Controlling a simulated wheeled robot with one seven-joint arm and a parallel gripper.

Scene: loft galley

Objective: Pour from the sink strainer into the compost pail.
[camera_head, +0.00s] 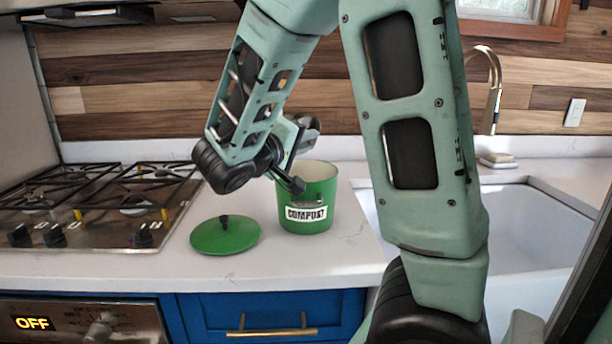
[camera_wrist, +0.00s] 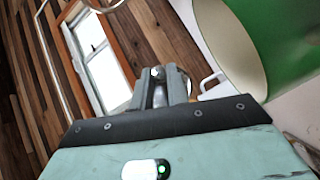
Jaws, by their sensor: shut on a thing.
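The green compost pail (camera_head: 318,215), labelled COMPOST, stands upright and open on the white counter. Its pale inside and green wall fill the upper right of the wrist view (camera_wrist: 285,35). My gripper (camera_head: 300,156) is at the pail's left rim, tilted and close to it; I cannot tell whether it touches. In the wrist view my gripper (camera_wrist: 161,78) is shut on a small grey piece between its fingers, apparently part of the sink strainer. The rest of the strainer is not clearly visible, and its contents cannot be seen.
The green lid (camera_head: 225,236) lies flat on the counter, left of the pail. A gas stove (camera_head: 95,205) is at the left. A white sink (camera_head: 530,225) with a tall faucet (camera_head: 494,95) is at the right, partly behind my arm. The counter's front is clear.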

